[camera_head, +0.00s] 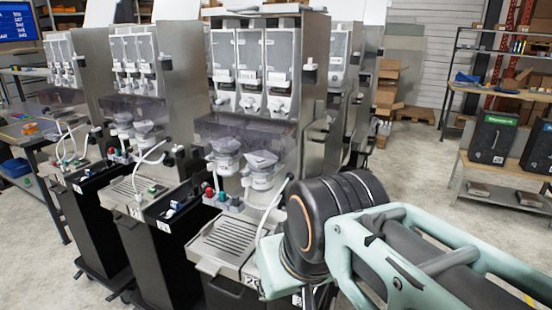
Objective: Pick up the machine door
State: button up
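The nearest dispenser machine (318,90) stands upright in the middle, steel-sided with three tall grey front panels. Below them a tinted see-through cover (225,132) spans the front, above white funnel-like spouts (263,172). I cannot tell which of these parts is the machine door; no loose door shows. A slotted drip tray (228,235) sticks out at the bottom. My arm reaches in from the lower right, and its dark round joint is in front of the machine's lower right side. My gripper's fingers do not show clearly.
Similar machines (134,62) stand in a row to the left, with black bases (160,262) close together. A low bench (505,180) with black boxes (491,137) and a shelf rack are at right. The floor (420,175) between is clear.

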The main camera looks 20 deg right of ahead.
aim_at(493, 136)
jog(key=z, duration=2.25)
